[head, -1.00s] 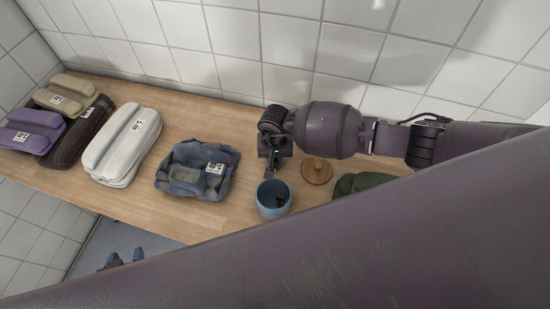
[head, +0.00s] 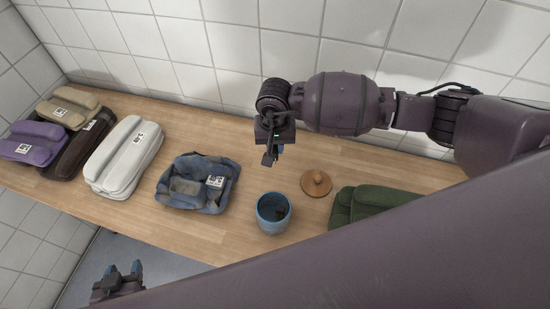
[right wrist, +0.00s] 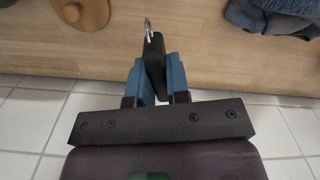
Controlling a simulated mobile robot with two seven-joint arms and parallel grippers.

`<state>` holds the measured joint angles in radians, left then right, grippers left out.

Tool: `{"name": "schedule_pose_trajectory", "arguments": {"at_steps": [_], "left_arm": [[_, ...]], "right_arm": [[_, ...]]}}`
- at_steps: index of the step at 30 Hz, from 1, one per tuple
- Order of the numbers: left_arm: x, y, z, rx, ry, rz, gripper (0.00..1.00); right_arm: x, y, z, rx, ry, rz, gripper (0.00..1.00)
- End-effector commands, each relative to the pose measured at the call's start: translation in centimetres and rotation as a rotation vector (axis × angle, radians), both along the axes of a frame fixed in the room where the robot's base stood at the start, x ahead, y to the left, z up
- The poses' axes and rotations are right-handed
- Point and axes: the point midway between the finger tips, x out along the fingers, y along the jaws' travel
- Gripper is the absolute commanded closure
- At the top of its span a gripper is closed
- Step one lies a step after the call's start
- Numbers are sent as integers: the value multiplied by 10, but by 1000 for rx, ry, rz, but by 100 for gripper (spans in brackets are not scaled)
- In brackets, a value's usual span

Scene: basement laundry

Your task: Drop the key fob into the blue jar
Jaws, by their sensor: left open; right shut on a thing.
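The blue jar (head: 273,226) stands upright and open on the wooden counter, with something small and dark inside it that I cannot identify. My right gripper (head: 273,155) is above the counter, behind and apart from the jar. In the right wrist view it (right wrist: 156,82) is shut on the black key fob (right wrist: 154,62), whose metal ring (right wrist: 148,28) sticks out beyond the fingertips. I cannot make out the jar in that view. My left gripper (head: 121,276) is open and empty, low in front of the counter.
A round wooden lid (head: 316,183) lies right of the jar, then a folded green cloth (head: 365,202). A crumpled denim piece (head: 190,202) lies left of the jar. Further left are white (head: 122,160), purple (head: 30,146), brown and tan bundles. A tiled wall stands behind.

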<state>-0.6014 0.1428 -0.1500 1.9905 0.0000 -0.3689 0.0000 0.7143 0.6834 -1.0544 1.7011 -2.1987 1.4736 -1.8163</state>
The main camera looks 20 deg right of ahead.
Motion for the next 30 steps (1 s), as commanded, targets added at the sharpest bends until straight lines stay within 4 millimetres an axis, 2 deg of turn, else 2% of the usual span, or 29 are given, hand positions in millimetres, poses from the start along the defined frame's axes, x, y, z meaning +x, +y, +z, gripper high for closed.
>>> {"name": "schedule_pose_trajectory", "arguments": {"at_steps": [1, 6, 12, 17, 26, 30], "left_arm": [[1, 0, 0, 0, -1, 0, 51], [2, 0, 0, 0, -3, -2, 51], [2, 0, -1, 0, -3, -2, 51], [2, 0, -1, 0, -2, -2, 51], [0, 0, -1, 0, 0, 0, 51], [-1, 0, -2, 0, 4, 0, 51]], "right_arm": [[1, -1, 13, -1, -4, 2, 100], [1, 0, 46, -1, -3, 2, 100], [0, 0, 69, 0, -1, 0, 100], [0, 0, 76, 0, 0, 0, 100], [0, 0, 77, 0, 0, 0, 100], [-1, -13, 88, 0, 1, 39, 100]]}}
